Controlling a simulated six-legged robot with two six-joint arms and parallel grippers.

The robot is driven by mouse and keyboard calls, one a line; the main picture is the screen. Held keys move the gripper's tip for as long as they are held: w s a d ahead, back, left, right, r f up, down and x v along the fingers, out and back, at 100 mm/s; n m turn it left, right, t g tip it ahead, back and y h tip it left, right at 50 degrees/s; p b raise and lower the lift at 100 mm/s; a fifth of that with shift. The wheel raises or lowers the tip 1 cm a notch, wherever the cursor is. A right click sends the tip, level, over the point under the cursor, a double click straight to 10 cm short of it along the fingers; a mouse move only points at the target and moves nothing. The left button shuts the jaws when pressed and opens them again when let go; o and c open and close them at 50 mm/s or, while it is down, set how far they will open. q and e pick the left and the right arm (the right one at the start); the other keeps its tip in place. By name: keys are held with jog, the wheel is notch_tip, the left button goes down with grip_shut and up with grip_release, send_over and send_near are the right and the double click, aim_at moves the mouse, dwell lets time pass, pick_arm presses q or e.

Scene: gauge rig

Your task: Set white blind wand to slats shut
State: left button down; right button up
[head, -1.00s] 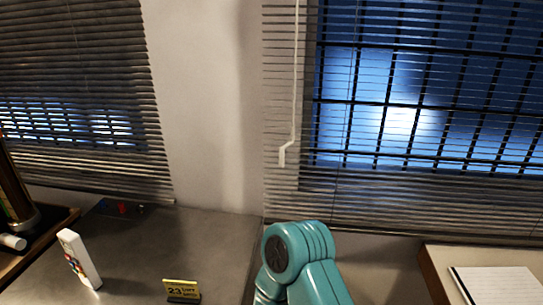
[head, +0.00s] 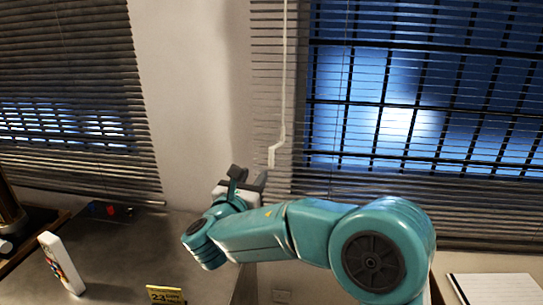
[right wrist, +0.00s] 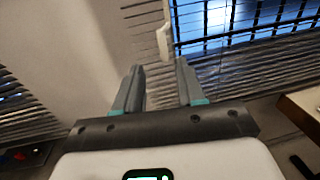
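The white blind wand (head: 283,90) hangs in front of the right-hand blind (head: 275,60), with a bent handle at its lower end. The slats of this blind are open, with blue light and a dark window grid showing between them. My right gripper (head: 247,178) is just below and left of the wand's handle in the head view. In the right wrist view, its two fingers (right wrist: 155,72) stand apart with nothing between them. The wand's handle (right wrist: 163,40) shows beyond the fingertips, nearer the right one. My left gripper is in neither view now.
A second blind (head: 75,100) hangs on the left. Below it, a counter (head: 115,255) holds a white box (head: 60,262) and a yellow sign (head: 165,294). A notepad (head: 497,289) lies at the lower right. Bare wall lies between the blinds.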

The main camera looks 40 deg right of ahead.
aim_at(270, 154)
jog(key=p+x, duration=0.3)
jog(key=x, duration=1.1)
jog(key=shift+w+d+f+p, duration=0.1)
jog(key=shift+w+d+p, duration=0.05)
jog(key=shift+d+p, duration=0.2)
